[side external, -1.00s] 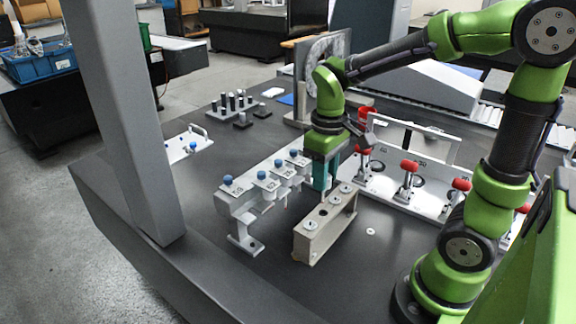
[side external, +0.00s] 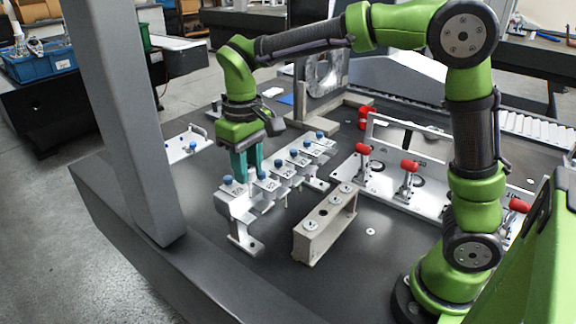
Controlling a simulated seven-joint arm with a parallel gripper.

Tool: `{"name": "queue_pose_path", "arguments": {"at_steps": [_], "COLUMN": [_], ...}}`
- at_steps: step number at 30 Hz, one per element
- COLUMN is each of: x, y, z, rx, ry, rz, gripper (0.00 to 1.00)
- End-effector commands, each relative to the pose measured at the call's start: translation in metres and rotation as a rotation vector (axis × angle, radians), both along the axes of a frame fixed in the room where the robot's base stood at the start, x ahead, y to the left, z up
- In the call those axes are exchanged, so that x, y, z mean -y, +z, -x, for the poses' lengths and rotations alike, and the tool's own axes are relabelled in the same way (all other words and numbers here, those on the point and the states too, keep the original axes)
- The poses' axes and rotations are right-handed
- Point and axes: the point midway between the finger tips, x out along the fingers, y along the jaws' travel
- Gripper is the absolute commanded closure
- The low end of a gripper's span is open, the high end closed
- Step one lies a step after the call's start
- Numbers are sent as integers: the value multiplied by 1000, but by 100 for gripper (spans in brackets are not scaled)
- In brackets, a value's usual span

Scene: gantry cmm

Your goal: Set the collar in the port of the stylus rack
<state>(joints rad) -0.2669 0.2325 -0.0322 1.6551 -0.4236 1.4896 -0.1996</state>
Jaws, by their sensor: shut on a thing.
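The stylus rack (side external: 240,207) is a pale stepped stand left of centre, with a row of blue-topped styli (side external: 278,163) along its top. My gripper (side external: 248,176) has teal fingers pointing down over the rack's near-left end. The fingertips are between the nearest blue top (side external: 228,180) and the following one. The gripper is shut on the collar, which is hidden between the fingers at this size. The port under the fingers is also hidden, and I cannot tell whether the collar touches the rack.
A beige block (side external: 326,232) with several pale discs and one dark open hole stands right of the rack. A white fixture with red-handled clamps (side external: 409,165) is farther right. A grey column (side external: 130,110) rises at the left. Dark table lies free in front of the rack.

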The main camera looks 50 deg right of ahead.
Motion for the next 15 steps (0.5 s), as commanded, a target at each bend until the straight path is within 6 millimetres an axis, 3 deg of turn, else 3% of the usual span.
{"name": "queue_pose_path", "arguments": {"at_steps": [15], "x": [1], "y": [-36], "z": [0], "rx": [-1], "ry": [-1], "rz": [1], "gripper": [100]}}
